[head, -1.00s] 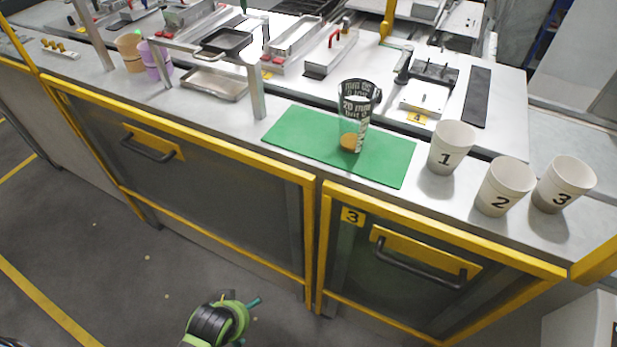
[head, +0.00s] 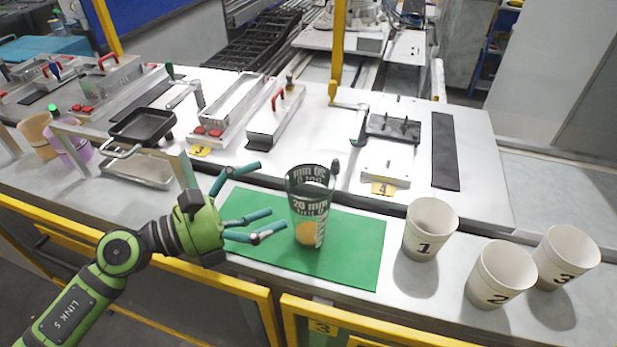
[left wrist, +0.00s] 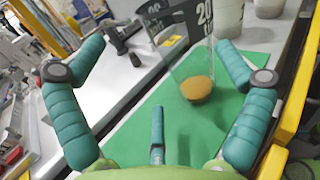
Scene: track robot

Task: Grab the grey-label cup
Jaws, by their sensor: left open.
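The cup with the dark grey label (head: 309,206) is clear, has white print, and holds something orange at its bottom. It stands upright on the green mat (head: 352,262). My left gripper (head: 265,200) is open and empty just left of the cup, fingers pointing toward it. In the left wrist view, the cup (left wrist: 188,50) appears ahead between the spread fingers of my gripper (left wrist: 160,62), its top cut off by the frame. I cannot tell whether a fingertip touches the cup. My right gripper is not in view.
White cups marked 1 (head: 429,230), 2 (head: 500,275) and 3 (head: 565,257) stand right of the mat. A metal fixture (head: 388,160) is behind it. A black pan (head: 142,126) on a metal stand and a purple cup (head: 72,152) are at left. The mat is otherwise clear.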

